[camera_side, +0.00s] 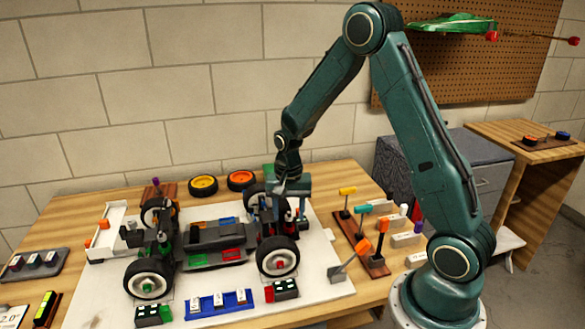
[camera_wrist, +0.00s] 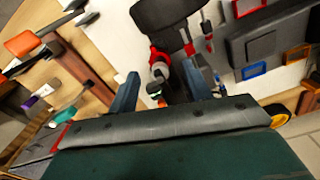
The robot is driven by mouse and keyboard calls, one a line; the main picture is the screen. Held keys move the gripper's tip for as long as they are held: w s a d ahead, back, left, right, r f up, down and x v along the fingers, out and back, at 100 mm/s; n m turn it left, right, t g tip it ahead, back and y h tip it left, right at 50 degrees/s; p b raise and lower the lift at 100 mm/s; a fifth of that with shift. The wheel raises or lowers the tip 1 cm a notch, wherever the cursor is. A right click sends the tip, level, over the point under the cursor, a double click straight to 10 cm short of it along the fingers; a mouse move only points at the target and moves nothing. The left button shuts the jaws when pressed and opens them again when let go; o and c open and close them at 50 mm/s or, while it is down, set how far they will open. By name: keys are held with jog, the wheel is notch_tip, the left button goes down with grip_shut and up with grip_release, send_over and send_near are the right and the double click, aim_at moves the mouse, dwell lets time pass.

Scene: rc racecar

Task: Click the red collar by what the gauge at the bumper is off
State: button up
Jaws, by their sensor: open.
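The black RC car (camera_side: 210,240) stands on a white board on the bench. My gripper (camera_side: 290,190) is over its right end, above the wheel there. In the wrist view my gripper (camera_wrist: 160,85) is open, with one blue-grey finger on each side of a shock-like part that bears a red collar (camera_wrist: 158,54). I cannot tell whether the fingers touch it. A small dark gauge with a red end (camera_side: 284,290) lies by the near right wheel, and another with a green end (camera_side: 152,314) by the near left wheel. Their readings are too small to read.
A wooden rack (camera_side: 358,240) of coloured-handled tools stands right of the car. A blue tray (camera_side: 218,301) lies in front. Yellow-rimmed (camera_side: 203,185) and orange-rimmed (camera_side: 241,180) wheels lie behind. A white piece with orange blocks (camera_side: 108,228) is at the car's left end.

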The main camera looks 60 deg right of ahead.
aim_at(289, 228)
jog(key=shift+f, duration=1.65)
jog(key=c, duration=1)
